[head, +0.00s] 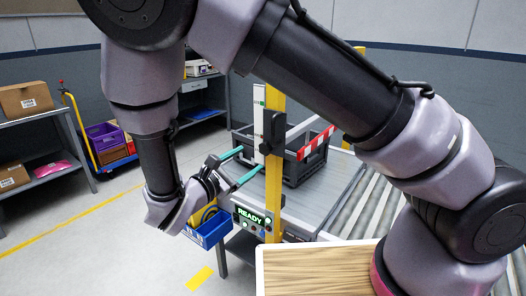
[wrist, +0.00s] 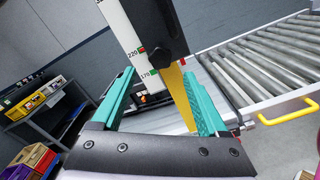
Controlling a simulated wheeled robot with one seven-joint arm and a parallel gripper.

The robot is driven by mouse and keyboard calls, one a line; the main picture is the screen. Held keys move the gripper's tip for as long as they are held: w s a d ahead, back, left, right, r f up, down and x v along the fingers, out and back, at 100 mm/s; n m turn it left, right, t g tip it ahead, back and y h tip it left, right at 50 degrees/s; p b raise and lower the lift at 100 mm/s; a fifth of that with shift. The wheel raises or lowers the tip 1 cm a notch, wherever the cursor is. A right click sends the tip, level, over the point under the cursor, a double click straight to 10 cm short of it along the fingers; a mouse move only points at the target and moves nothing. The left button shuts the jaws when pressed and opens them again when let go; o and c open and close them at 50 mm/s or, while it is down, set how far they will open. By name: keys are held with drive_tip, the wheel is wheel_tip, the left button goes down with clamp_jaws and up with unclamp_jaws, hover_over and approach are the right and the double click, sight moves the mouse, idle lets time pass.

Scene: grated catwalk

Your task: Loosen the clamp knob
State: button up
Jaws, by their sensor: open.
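The clamp knob (wrist: 160,32) is a black part beside a white scale strip (wrist: 118,28) with red and green marks at 220 and 170. In the head view the black clamp body (head: 272,130) sits on a yellow post (head: 273,190), with the white scale (head: 258,118) to its left. My gripper (head: 252,160) is open, its teal fingers pointing at the post from the left, below the clamp body. In the wrist view, my gripper (wrist: 160,78) has nothing between its fingers; the knob and scale appear ahead, toward the top. Contact is not visible.
A grey crate (head: 322,160) with red-white tape stands behind the post on the conveyor table. A panel reading READY (head: 250,217) and a blue bin (head: 208,230) are low by the post. A wood-topped surface (head: 320,268) is nearest. Floor at left is partly clear.

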sight(264, 150)
drive_tip(key=x, duration=0.7)
drive_tip(key=shift+w+d, duration=0.15)
drive_tip(key=shift+w, duration=0.05)
clamp_jaws()
